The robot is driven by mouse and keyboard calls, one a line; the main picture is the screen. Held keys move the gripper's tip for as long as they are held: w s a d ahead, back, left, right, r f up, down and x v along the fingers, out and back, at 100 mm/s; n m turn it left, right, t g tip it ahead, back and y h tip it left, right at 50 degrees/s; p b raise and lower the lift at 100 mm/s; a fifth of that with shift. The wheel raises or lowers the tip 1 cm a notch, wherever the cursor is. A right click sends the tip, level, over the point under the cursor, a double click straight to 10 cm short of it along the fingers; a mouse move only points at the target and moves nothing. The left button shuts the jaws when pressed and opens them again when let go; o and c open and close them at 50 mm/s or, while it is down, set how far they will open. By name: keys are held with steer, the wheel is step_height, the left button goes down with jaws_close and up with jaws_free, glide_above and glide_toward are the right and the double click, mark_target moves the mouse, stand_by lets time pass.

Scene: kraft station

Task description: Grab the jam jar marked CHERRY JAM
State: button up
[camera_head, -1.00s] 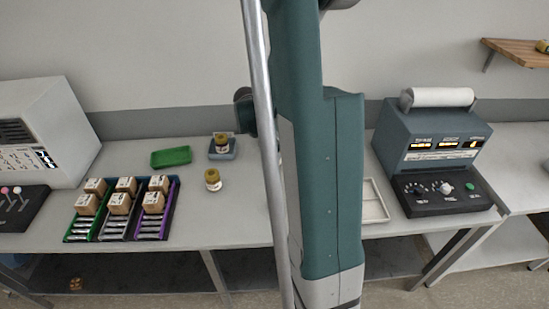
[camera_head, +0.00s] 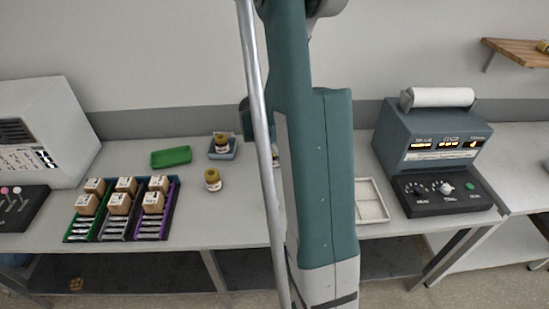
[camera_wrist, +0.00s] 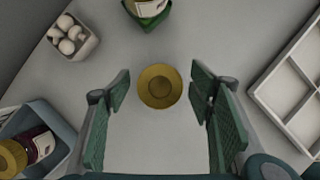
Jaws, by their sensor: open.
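A jar with a round yellow lid (camera_wrist: 158,86) stands between the fingers of my open gripper (camera_wrist: 159,92) in the wrist view, seen from straight above. Its label is hidden below the lid. A gap shows on both sides, so the fingers do not touch it. Another yellow-lidded jar (camera_head: 212,179) stands on the table in the head view, and one more jar (camera_head: 221,139) sits in a blue tray. No label is legible, so I cannot tell which is CHERRY JAM. My gripper is hidden behind my arm in the head view.
The blue tray (camera_head: 222,155) stands left of my arm. A green tray (camera_head: 171,156) and a rack with several small boxes (camera_head: 122,205) are farther left. A white compartment tray (camera_head: 372,204) lies right, beside a teal machine (camera_head: 432,140). A white box of round items (camera_wrist: 73,38) stands nearby.

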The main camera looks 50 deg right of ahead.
steer(key=c, duration=1.1)
steer(key=shift+r, duration=0.15)
steer(key=shift+r, duration=4.85)
